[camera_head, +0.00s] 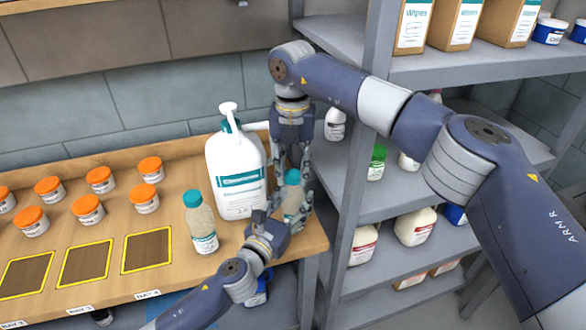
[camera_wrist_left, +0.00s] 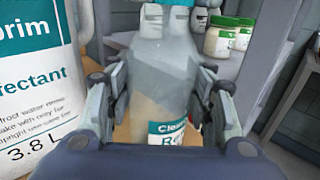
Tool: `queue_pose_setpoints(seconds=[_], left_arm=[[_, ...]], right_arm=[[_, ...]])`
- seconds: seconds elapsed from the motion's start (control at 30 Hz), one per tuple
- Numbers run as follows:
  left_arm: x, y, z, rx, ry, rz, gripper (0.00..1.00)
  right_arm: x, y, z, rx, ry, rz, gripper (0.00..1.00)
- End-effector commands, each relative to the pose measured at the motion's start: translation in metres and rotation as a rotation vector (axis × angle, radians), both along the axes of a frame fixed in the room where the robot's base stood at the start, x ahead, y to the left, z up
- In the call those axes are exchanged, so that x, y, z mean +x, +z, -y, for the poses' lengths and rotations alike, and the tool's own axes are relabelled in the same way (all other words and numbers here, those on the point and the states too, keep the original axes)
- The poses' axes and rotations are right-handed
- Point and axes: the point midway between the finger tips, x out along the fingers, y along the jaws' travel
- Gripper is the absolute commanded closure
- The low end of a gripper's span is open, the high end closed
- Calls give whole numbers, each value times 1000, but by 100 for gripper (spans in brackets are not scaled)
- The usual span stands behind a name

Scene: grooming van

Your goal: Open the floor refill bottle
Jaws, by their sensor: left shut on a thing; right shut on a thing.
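A clear bottle with a teal cap and a teal-and-white label (camera_head: 291,207) is upright at the right end of the wooden bench. My left gripper (camera_head: 283,214) is shut around its body from the front. In the left wrist view the bottle (camera_wrist_left: 170,75) fills the space between the two fingers, with pale liquid low inside and its label partly readable as "Clean". My right gripper (camera_head: 292,178) points down from above and is shut on the bottle's teal cap (camera_head: 293,176). The fingers hide part of the cap, which is cut off at the top of the wrist view.
A similar teal-capped bottle (camera_head: 202,225) and a large white pump jug (camera_head: 237,175) stand just left. Several orange-lidded jars (camera_head: 90,209) and yellow-framed dark squares (camera_head: 147,250) are further left. A grey shelf unit (camera_head: 350,190) with bottles and boxes rises close on the right.

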Motion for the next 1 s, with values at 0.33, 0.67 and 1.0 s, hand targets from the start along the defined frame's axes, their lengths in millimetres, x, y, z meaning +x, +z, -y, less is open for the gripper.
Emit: queue_pose_setpoints(seconds=[0.33, 0.67, 1.0], left_arm=[[-2, 0, 2, 0, -6, 1, 100], [-2, 0, 2, 0, -6, 1, 100], [-2, 0, 3, 0, -7, 1, 100]], right_arm=[[2, 1, 0, -1, 656, 3, 99], [1, 2, 0, -2, 1289, 2, 99], [1, 2, 0, -3, 1942, 0, 99]])
